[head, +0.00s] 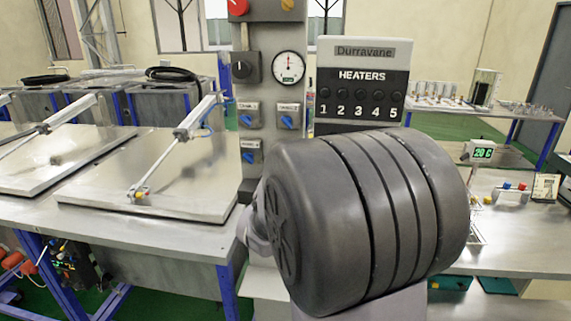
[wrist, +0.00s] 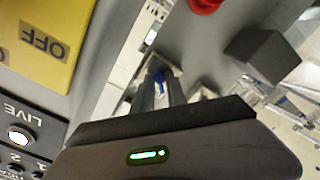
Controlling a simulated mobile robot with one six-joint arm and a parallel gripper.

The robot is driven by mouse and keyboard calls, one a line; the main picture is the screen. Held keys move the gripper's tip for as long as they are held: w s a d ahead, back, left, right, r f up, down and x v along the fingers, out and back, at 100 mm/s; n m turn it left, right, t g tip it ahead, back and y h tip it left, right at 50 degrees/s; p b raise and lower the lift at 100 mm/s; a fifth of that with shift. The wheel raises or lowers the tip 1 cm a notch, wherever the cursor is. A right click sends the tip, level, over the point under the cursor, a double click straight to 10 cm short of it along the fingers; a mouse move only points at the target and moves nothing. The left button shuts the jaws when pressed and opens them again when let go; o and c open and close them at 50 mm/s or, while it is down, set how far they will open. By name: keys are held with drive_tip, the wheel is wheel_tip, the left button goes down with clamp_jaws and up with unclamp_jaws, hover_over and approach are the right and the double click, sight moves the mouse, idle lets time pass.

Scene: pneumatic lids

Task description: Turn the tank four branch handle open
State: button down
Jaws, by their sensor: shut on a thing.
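In the wrist view, my gripper (wrist: 160,80) is shut on a small blue branch handle (wrist: 159,73), seen between the fingertips. The handle's label cannot be read there. In the head view, the grey control column shows three blue handles in labelled blocks: upper left (head: 249,120), upper right (head: 288,122) and lower left (head: 249,158). Their labels are too small to read surely. My large dark arm link covers the lower right of the column, and my gripper and the handle it holds are hidden behind it.
A pressure gauge (head: 289,68), a black knob (head: 242,68) and a red button (head: 238,6) sit above the handles. A HEATERS panel (head: 362,95) stands close to the right. Tank lids with cylinders (head: 150,185) lie left. In the wrist view, a yellow OFF box (wrist: 45,40) is close by.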

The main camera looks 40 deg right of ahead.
drive_tip(key=c, duration=1.6)
unclamp_jaws()
drive_tip(key=b+v, duration=0.4)
drive_tip(key=v, duration=1.3)
drive_tip(key=shift+s, duration=0.25)
drive_tip(key=shift+a, duration=0.1)
